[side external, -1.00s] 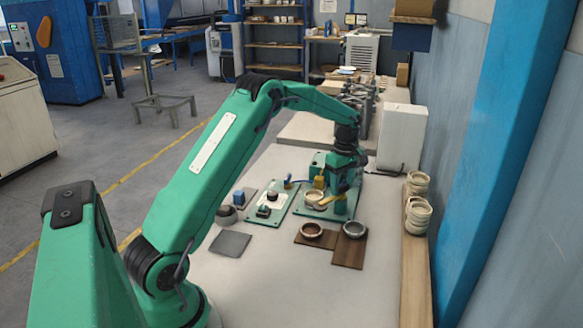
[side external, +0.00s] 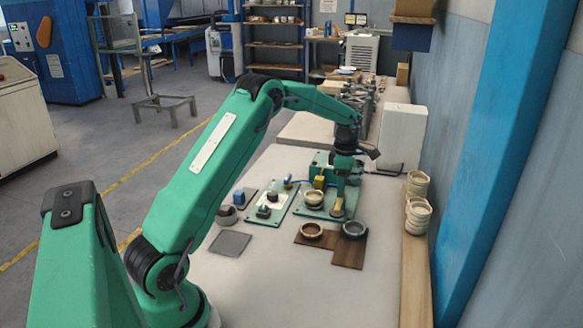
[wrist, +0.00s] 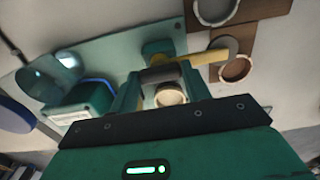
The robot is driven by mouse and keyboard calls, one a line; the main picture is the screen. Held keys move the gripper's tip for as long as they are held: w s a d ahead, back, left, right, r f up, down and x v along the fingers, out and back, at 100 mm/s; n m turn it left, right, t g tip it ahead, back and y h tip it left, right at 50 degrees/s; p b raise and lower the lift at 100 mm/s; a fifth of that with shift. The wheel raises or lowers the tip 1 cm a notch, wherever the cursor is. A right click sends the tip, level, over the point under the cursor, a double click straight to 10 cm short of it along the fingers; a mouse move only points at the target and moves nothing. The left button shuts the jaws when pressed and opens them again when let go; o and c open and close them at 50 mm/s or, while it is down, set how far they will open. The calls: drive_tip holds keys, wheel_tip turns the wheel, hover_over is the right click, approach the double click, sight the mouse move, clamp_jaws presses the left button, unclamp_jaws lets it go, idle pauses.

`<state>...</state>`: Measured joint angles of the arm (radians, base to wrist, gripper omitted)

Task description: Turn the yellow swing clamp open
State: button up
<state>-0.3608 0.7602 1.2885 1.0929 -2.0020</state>
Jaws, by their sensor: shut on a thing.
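The yellow swing clamp (side external: 337,209) is on the green fixture plate (side external: 310,212). Its bar points toward the front, beside the pale ring-shaped dish (side external: 313,197) and not across it. In the wrist view, the yellow bar (wrist: 208,57) reaches out to the right past my fingers. My gripper (side external: 341,193) points down over the clamp and is shut on it. It also shows in the wrist view (wrist: 160,80), with a finger on each side of the clamp's post. The exact contact is partly hidden by the fingers.
A brown dish (side external: 312,230) and a grey dish (side external: 354,229) sit on wooden boards in front. A yellow block (side external: 319,182) stands behind the pale dish. Stacked rings (side external: 418,215) stand on the ledge at right. The table front is mostly clear.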

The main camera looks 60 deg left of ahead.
idle(0.3)
drive_tip(key=o, duration=1.4)
drive_tip(key=shift+r, duration=0.1)
drive_tip(key=shift+r, duration=3.85)
drive_tip(key=shift+r, duration=0.1)
